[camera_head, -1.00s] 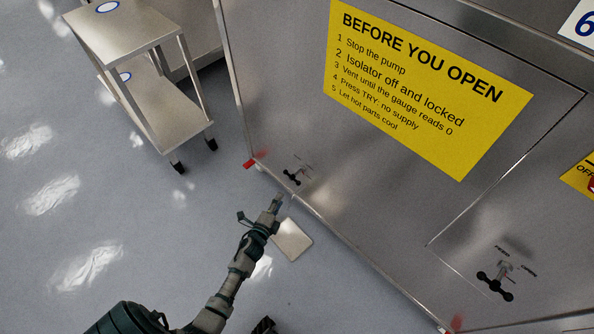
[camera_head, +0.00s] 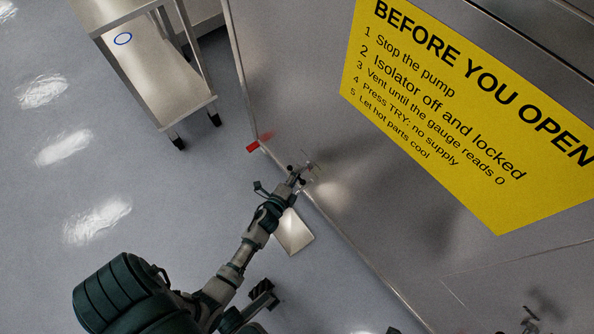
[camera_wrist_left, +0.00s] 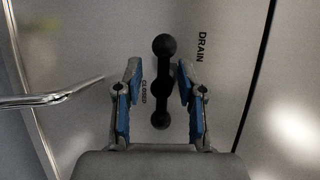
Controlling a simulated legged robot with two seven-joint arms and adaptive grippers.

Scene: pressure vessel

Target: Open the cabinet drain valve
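The cabinet drain valve has a black bar handle with round knobs (camera_wrist_left: 161,46), which stands upright in the left wrist view, with the word DRAIN to its right and CLOSED at its lower left. My left gripper (camera_wrist_left: 160,82) is open, with one blue-padded finger on each side of the handle. In the head view my left gripper (camera_head: 299,178) is at the low left corner of the steel cabinet (camera_head: 330,190) and largely hides the valve.
A metal cart (camera_head: 165,90) stands at the upper left. A flat pale plate (camera_head: 293,232) lies on the floor beneath my left arm. A yellow notice (camera_head: 460,110) is on the cabinet front. The floor at left is clear.

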